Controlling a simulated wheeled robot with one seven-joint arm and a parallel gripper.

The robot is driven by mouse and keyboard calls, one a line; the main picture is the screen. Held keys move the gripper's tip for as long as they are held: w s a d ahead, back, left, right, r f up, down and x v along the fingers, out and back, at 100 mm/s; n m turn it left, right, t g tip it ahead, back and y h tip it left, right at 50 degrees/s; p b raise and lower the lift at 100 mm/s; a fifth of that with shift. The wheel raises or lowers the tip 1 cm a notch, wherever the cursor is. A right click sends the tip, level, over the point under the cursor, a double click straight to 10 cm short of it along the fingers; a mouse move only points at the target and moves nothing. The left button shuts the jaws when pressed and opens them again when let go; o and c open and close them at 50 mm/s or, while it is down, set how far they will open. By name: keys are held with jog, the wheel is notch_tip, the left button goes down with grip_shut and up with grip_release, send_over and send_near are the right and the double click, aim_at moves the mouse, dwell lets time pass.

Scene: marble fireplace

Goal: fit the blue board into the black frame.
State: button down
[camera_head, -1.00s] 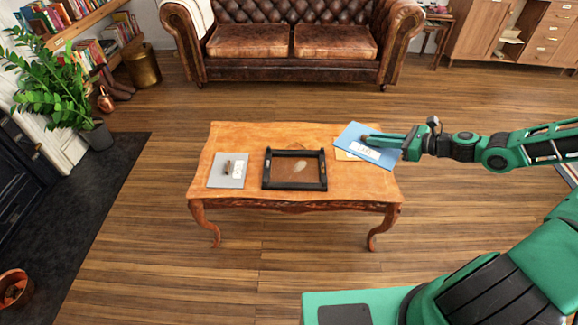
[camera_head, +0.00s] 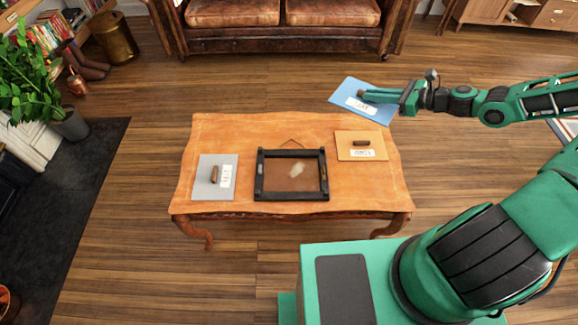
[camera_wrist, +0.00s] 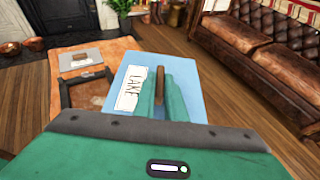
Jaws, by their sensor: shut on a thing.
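The blue board (camera_head: 352,104) carries a white label and is held up by my gripper (camera_head: 365,95), beyond the table's far right edge. In the wrist view the blue board (camera_wrist: 190,75) fills the middle, its label reads "LAKE", and my gripper (camera_wrist: 161,88) is shut on its brown handle. The black frame (camera_head: 260,175) lies on the wooden table, left of and nearer than the board. Its inside shows a brown surface with a pale patch, and no board is in it. The black frame also shows partly in the wrist view (camera_wrist: 66,93), partly hidden by the blue board.
On the table (camera_head: 240,130), a grey board (camera_head: 205,180) with a handle and label lies left of the frame. An orange board (camera_head: 350,137) with a handle and label lies to its right. A leather sofa (camera_head: 280,40) stands behind. Floor is clear around the table.

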jog(key=shift+w, duration=0.25)
jog(key=shift+a, duration=0.2)
jog(key=s+a+f+n+g+y, duration=0.1)
jog(key=s+a+f+n+g, duration=0.1)
jog(key=s+a+f, duration=0.6)
jog(key=s+a+f+n+g+y, duration=0.1)
jog(key=s+a+f+n+g, duration=0.3)
jog(key=a, duration=0.9)
jog(key=s+a+f+n+g+y, duration=0.1)
jog(key=s+a+f, duration=0.2)
jog(key=s+a, duration=0.6)
send_over(297, 175)
notch_tip(297, 175, down, 7)
jog(key=shift+w+r, duration=0.1)
jog(key=shift+f, duration=2.05)
jog(key=shift+f, duration=0.1)
